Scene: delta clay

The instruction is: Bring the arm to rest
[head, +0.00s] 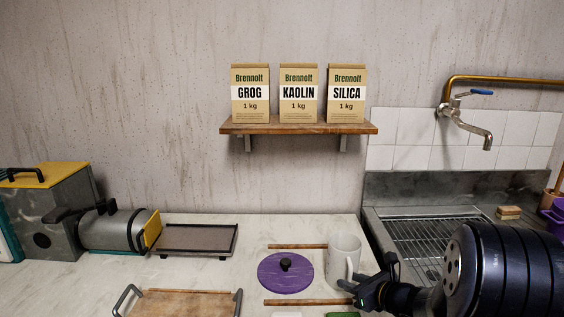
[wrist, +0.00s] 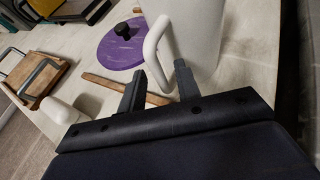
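My gripper (head: 366,278) is at the lower right of the head view, beside a white mug (head: 340,252) standing on the pale worktop. In the wrist view my gripper (wrist: 158,88) has its two dark fingers apart. The handle of the mug (wrist: 199,35) shows between and beyond the fingertips. No grip on the handle shows, and I cannot tell whether a finger touches it. My dark arm covers the lower right of the head view and part of the sink.
A purple disc (head: 286,274) with a black knob lies left of the mug, between wooden strips (head: 297,246). A wooden tray (head: 180,304) with handles is at the front. A metal sink (head: 415,232) and tap (head: 470,122) are right. A shelf (head: 298,128) holds three bags.

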